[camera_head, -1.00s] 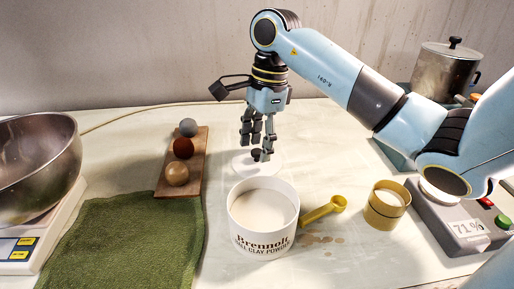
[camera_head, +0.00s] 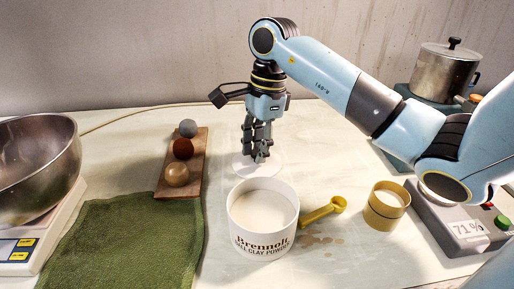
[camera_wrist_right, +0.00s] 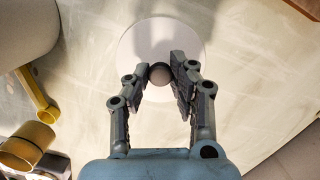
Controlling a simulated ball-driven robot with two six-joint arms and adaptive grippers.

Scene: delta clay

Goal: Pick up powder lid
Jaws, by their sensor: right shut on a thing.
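The powder lid (camera_head: 240,168) is a flat white disc lying on the table just behind the white clay powder tub. In the right wrist view the lid (camera_wrist_right: 135,48) has a round knob (camera_wrist_right: 160,75) at its middle. My right gripper (camera_head: 257,158) points down over the lid, with its fingers shut on the knob, which they mostly hide in the head view. In the wrist view my right gripper (camera_wrist_right: 163,78) has one finger on each side of the knob. The open tub (camera_head: 263,238) holds pale powder. My left gripper is not in view.
A yellow scoop (camera_head: 325,210) lies right of the tub, by some brown spots. A yellow cup (camera_head: 385,206) stands farther right, beside a grey device (camera_head: 462,228). A board (camera_head: 196,160) with three balls and a green towel (camera_head: 125,240) lie left.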

